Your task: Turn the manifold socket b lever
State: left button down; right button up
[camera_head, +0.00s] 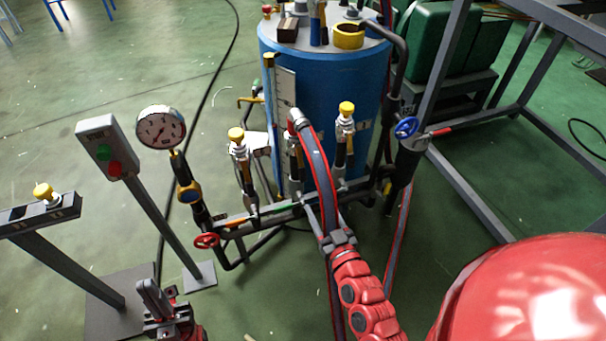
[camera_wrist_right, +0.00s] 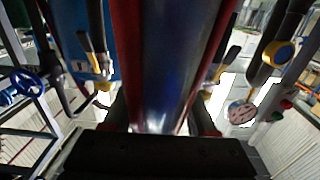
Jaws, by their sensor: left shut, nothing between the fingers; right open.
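The pipe manifold (camera_head: 270,213) stands in front of the blue tank, with several upright sockets. The middle socket (camera_head: 294,150) has a grey-red hose (camera_head: 318,165) fitted on top; the left socket (camera_head: 240,165) and right socket (camera_head: 344,135) carry yellow caps. No letters are readable, and the middle socket's lever is largely hidden in the head view. My right gripper (camera_head: 328,226) is open low by the middle socket, close to the hose. The hose (camera_wrist_right: 165,60) fills the middle of the right wrist view. My left gripper (camera_head: 154,292) is shut and empty at bottom left, away from the manifold.
A pressure gauge (camera_head: 161,128) and red handwheel (camera_head: 207,241) are on the left; a blue handwheel (camera_head: 406,127) is on the right. A button post (camera_head: 108,147) stands left of the gauge. A grey frame (camera_head: 470,198) bounds the right side.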

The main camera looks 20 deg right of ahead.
aim_at(303, 174)
jog(key=w, duration=1.3)
jog(key=shift+w+a+b, duration=0.25)
jog(key=shift+w+b, duration=0.05)
grip_shut()
dwell(0.8)
